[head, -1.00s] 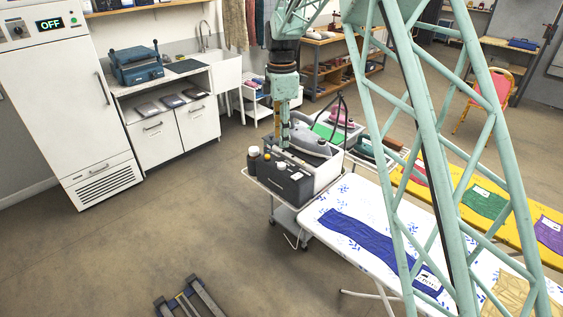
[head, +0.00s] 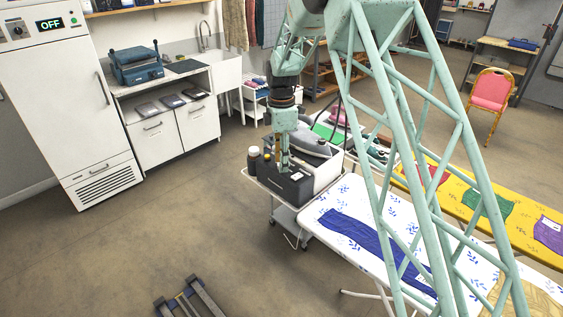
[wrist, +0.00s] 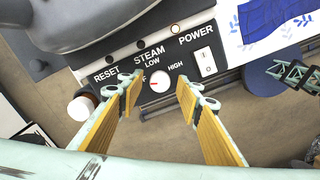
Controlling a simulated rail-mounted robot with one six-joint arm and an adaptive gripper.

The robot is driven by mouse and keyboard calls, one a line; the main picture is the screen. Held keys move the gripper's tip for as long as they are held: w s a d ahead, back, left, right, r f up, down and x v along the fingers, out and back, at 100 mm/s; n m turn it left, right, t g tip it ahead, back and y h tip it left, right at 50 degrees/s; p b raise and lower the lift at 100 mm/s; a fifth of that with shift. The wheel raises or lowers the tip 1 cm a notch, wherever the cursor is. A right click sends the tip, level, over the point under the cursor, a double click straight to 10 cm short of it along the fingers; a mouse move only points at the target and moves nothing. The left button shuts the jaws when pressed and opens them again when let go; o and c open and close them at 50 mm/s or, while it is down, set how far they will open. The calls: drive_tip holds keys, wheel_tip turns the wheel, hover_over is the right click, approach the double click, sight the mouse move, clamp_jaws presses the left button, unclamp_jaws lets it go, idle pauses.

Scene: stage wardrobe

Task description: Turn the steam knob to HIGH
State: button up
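The steam knob (wrist: 160,82) is a small white dial with a red mark on the black front panel (wrist: 125,60) of the steam unit. LOW and HIGH are printed above it; a label to its left is mostly hidden by a finger. I cannot tell exactly where the red mark points. My gripper (wrist: 160,94) is open in the wrist view, its yellow-padded fingers on either side of the knob with gaps visible. In the head view my gripper (head: 284,160) points down at the unit's dark front panel (head: 296,188), and the knob is hidden there.
A white POWER rocker switch (wrist: 206,60) sits right of the knob, near my right finger. A white-capped bottle (wrist: 82,108) stands left of the fingers. A grey iron (head: 312,146) rests on the unit. An ironing board (head: 345,190) with blue cloth is to the right.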

drive_tip(key=shift+f, duration=0.15)
drive_tip(key=shift+c, duration=0.7)
drive_tip(key=c, duration=0.7)
drive_tip(key=shift+c, duration=0.2)
